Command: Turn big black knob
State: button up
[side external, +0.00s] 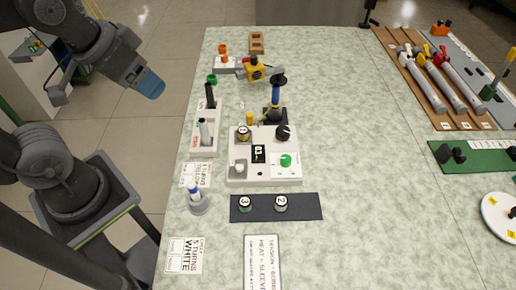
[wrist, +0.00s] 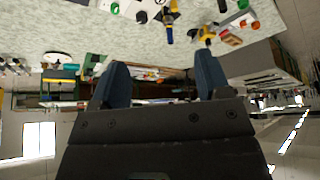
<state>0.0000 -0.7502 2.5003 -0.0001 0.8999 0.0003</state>
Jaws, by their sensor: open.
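The black knob (side external: 283,132) sits on the top right corner of a white control box (side external: 235,179) on the table. The box also carries a small display (side external: 259,153), a green button (side external: 286,160) and a white knob (side external: 239,167). My gripper (side external: 151,86) is at upper left, beyond the table's left edge and well apart from the box. In the wrist view my gripper (wrist: 163,78) shows two blue fingers spread apart with nothing between them. Part of the box appears small at the top edge of that view.
A blue and black upright tool (side external: 275,98) stands just behind the knob, near a yellow device (side external: 256,70). A dark mat (side external: 262,207) with two numbered round pieces lies in front. A rack of rods (side external: 439,80) is at right. The table's middle right is clear.

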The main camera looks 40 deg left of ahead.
dwell(0.4)
jog(key=n+g, duration=0.3)
jog(key=g, duration=0.3)
send_over(283, 130)
notch_tip(283, 130, down, 16)
notch_tip(283, 130, down, 14)
jog(key=shift+f, duration=0.1)
jog(key=shift+c, duration=0.4)
